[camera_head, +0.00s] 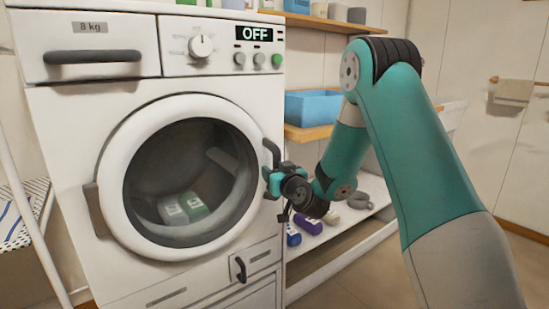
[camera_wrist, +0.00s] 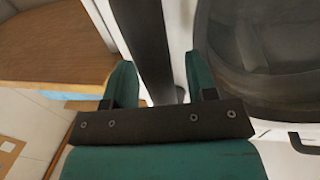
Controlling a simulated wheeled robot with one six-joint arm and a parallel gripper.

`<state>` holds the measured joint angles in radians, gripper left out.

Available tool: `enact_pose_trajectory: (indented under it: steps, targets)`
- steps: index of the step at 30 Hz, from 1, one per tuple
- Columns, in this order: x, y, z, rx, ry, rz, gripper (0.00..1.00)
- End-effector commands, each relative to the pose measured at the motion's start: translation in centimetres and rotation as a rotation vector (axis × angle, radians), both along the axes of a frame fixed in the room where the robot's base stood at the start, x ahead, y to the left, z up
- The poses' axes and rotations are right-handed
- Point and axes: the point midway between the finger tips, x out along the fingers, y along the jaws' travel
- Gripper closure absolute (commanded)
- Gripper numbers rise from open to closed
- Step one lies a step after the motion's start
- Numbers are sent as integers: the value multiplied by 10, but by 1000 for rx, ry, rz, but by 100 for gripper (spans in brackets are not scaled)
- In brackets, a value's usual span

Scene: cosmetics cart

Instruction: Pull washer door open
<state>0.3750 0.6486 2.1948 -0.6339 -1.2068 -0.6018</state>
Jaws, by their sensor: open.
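The white washer (camera_head: 65,150) stands at left with its round door (camera_head: 111,170) shut. The door has dark glass, with green and white packs (camera_head: 182,207) visible behind it. A dark door handle (camera_head: 270,148) is at the door's right edge. My gripper (camera_head: 272,180) is at this handle, reaching in from the right. In the wrist view, the handle (camera_wrist: 146,35) is a dark bar running between the two teal fingers of my open gripper (camera_wrist: 160,75). The fingers stand on either side of it; contact cannot be told. The dark door glass (camera_wrist: 265,45) is at right there.
Right of the washer is a shelf unit with a blue bin (camera_head: 312,107) and bottles on a lower shelf (camera_head: 340,222). A small latch (camera_head: 240,268) sits low on the washer front. A striped cloth (camera_head: 22,210) is at far left.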

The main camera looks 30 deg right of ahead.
Motion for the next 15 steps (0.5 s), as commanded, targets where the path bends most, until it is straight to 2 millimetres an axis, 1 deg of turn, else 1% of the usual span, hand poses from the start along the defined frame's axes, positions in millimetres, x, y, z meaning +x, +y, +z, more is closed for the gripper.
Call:
enact_pose_trajectory:
  steps: [1, 6, 14, 15]
  targets:
    - [4, 0, 3, 1, 3, 1, 48]
    - [10, -1, 0, 1, 2, 1, 48]
    - [11, -1, -1, 0, 0, 1, 48]
    - [11, -1, -1, 0, 0, 1, 51]
